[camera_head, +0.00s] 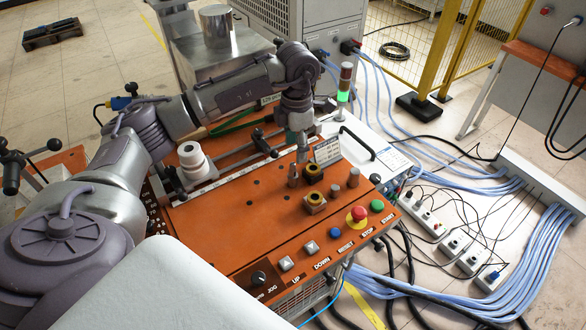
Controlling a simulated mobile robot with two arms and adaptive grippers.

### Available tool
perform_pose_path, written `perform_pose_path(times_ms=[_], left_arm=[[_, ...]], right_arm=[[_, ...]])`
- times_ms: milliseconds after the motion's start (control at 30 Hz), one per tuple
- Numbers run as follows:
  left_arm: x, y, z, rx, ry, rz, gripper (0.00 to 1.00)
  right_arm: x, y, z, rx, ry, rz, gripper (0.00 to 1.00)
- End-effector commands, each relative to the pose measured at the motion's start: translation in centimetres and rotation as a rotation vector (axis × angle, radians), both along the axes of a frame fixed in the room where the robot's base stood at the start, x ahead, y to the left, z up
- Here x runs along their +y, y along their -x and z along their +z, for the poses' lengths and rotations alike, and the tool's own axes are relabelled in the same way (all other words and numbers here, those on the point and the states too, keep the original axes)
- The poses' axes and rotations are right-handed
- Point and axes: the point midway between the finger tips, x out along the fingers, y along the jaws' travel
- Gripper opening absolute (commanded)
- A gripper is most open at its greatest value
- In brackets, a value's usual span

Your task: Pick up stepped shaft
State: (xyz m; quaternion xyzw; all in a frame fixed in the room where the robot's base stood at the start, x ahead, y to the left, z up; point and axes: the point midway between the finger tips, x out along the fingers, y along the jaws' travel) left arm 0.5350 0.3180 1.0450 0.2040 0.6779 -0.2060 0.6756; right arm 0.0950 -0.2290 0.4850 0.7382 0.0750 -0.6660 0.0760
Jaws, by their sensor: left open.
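My left gripper (302,157) points down over the orange bench top and is small in the head view. It is open, with its fingertips just above and beside several small parts. A small grey metal part (293,176) with a narrower top, which looks like the stepped shaft, stands upright just below and left of the fingertips. No grip on it shows. Two other short grey pins stand to the right, one here (335,192) and one farther back (353,178). My right gripper is not in view.
A white stepped cylinder (193,160) is at left. A red stop button (356,215) is at the front.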

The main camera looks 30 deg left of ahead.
Motion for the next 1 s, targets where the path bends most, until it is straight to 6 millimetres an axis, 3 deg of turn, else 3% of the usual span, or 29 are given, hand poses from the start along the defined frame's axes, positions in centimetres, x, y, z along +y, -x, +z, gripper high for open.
perform_pose_path(times_ms=[267,467,633,800,1000], left_arm=[[0.0,0.1,-4.3,0.001,0.0,0.0,0.59],[0.3,0.2,-5.5,0.003,-0.001,0.001,0.59],[0.7,0.5,-8.1,0.004,0.001,0.002,0.59],[0.7,0.4,-9.8,0.0,0.0,0.0,0.59],[0.7,0.4,-10.0,-0.001,0.0,0.0,0.59]], right_arm=[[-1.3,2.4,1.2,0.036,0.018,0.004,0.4],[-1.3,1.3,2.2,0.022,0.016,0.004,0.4],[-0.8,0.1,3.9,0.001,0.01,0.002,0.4],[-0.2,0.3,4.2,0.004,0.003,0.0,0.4],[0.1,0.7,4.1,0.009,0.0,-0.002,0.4]])
